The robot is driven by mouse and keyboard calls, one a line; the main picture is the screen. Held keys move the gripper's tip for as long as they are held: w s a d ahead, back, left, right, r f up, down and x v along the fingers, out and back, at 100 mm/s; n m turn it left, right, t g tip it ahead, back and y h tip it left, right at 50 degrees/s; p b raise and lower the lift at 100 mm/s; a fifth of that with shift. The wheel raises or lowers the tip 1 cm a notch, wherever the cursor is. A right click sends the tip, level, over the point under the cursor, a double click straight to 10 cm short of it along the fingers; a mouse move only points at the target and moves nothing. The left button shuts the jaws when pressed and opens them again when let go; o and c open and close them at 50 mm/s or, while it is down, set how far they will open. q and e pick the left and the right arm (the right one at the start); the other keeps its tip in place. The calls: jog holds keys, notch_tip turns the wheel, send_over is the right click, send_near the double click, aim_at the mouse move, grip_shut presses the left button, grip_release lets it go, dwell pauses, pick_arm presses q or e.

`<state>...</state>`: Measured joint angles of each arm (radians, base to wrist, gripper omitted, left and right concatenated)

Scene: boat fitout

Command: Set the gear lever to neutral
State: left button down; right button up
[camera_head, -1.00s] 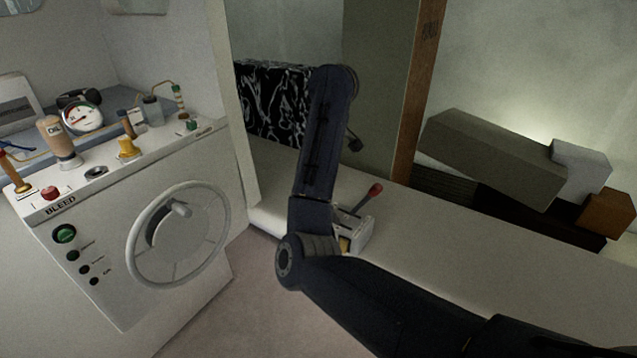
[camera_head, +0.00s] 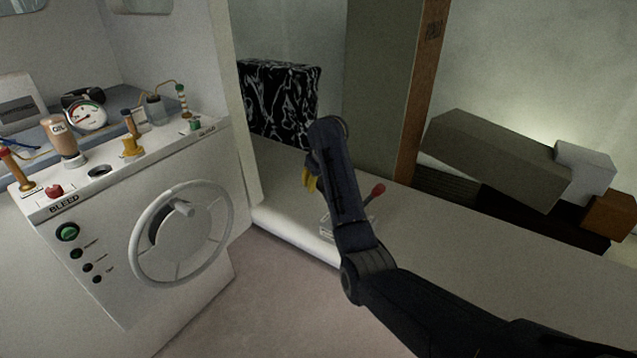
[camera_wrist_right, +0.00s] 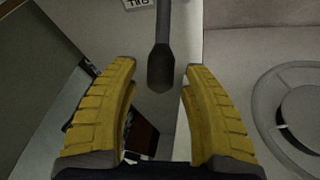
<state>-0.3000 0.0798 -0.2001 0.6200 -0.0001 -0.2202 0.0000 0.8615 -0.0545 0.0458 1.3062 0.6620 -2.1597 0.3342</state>
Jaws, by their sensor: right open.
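A pale control box (camera_head: 328,228) sits on the bench's front edge, largely hidden behind my right arm. A lever with a red knob (camera_head: 377,189) rises from it and leans right. In the right wrist view a dark lever (camera_wrist_right: 161,70) with a thicker end reaches down between the yellow fingers; I cannot tell from its look whether it is the gear lever. My right gripper (camera_wrist_right: 161,66) is open around that end, with a gap on both sides. In the head view the gripper (camera_head: 310,178) shows only as a yellow finger left of my forearm. My left gripper is out of view.
A white console (camera_head: 120,290) with a steering wheel (camera_head: 181,233) stands at the left, its top carrying bottles and gauges. The bench (camera_head: 480,240) is clear on the right.

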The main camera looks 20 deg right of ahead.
jog(key=shift+w+f, duration=0.3)
jog(key=shift+f, duration=0.35)
jog(key=shift+o, duration=0.3)
grip_shut()
